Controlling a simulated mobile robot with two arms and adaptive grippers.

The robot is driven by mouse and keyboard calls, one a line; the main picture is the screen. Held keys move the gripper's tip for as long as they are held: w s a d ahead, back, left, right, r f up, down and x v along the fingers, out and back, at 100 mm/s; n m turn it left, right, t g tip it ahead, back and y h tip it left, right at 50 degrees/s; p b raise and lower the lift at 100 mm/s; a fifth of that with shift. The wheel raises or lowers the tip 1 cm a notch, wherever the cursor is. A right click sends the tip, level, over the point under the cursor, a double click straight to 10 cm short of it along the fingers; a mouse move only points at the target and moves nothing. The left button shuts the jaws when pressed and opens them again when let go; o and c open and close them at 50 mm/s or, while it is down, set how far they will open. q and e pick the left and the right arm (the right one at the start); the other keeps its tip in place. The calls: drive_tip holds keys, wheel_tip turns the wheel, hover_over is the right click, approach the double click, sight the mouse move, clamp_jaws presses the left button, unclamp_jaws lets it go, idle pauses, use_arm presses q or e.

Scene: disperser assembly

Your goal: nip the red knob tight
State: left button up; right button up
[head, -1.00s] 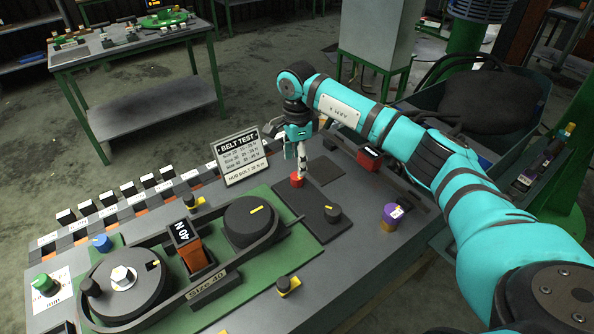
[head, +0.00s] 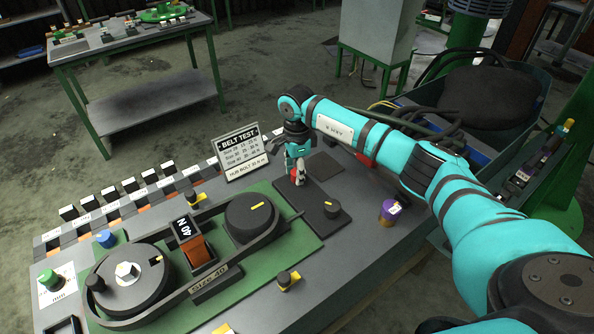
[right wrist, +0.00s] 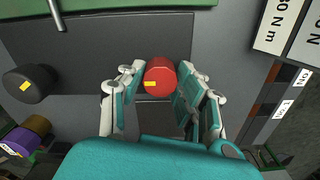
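The red knob (right wrist: 160,78) stands on a dark plate at the far end of the bench and carries a small yellow mark. My right gripper (right wrist: 161,76) reaches down over it, with one finger on either side, close against it. In the head view the fingers of my right gripper (head: 297,180) cover most of the knob. I see no clear gap between fingertips and knob. My left gripper is not in view.
A black knob (head: 332,209) stands on the same plate (head: 318,222), near the red one. A purple cylinder (head: 390,212) is to the right. The belt test sign (head: 241,154) stands to the left. The belt rig with its black pulley (head: 251,217) lies in front.

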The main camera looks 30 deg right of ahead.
drive_tip(key=c, duration=0.4)
drive_tip(key=shift+o, duration=0.2)
